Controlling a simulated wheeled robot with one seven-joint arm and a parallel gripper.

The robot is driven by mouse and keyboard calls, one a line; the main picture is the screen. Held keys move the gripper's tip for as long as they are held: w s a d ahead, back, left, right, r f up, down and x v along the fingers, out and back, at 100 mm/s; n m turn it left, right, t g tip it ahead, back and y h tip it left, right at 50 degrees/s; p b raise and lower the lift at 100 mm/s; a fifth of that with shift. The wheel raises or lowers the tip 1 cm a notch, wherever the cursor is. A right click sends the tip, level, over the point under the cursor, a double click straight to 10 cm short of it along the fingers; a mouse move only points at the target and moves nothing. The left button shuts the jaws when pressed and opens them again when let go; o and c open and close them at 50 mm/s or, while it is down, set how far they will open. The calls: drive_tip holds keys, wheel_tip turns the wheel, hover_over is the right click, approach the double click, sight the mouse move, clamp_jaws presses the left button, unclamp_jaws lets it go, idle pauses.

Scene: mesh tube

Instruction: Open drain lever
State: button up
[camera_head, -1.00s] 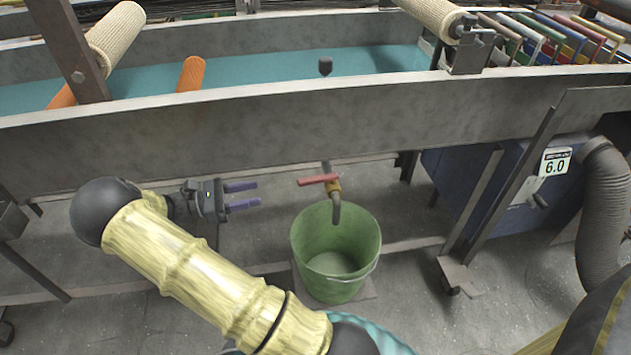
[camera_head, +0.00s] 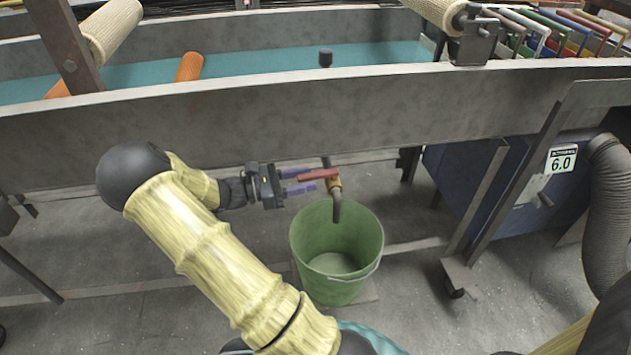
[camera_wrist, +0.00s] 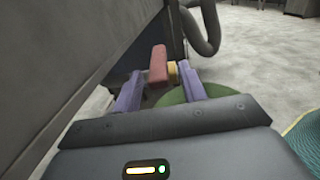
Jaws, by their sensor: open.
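The red drain lever (camera_head: 318,175) sits on a brass valve (camera_head: 335,186) below the tank's front wall, pointing left across the pipe. A spout (camera_head: 337,208) hangs from the valve above the green bucket (camera_head: 336,284). My gripper (camera_head: 299,181) is open, with its purple fingers at the lever's left end. In the wrist view the lever (camera_wrist: 159,66) shows between the two open fingers (camera_wrist: 160,88), toward their tips. I cannot tell whether either finger touches it.
The grey tank wall (camera_head: 260,128) runs across just above my gripper. A blue cabinet (camera_head: 480,185) and a grey hose (camera_head: 609,205) stand to the right. The tank's lower frame rail (camera_head: 415,244) passes behind the bucket. Floor to the left is open.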

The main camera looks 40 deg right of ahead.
sight(315, 177)
drive_tip(key=shift+b+x, duration=0.4)
drive_tip(key=shift+x, duration=1.35)
drive_tip(key=shift+c, duration=0.4)
clamp_jaws()
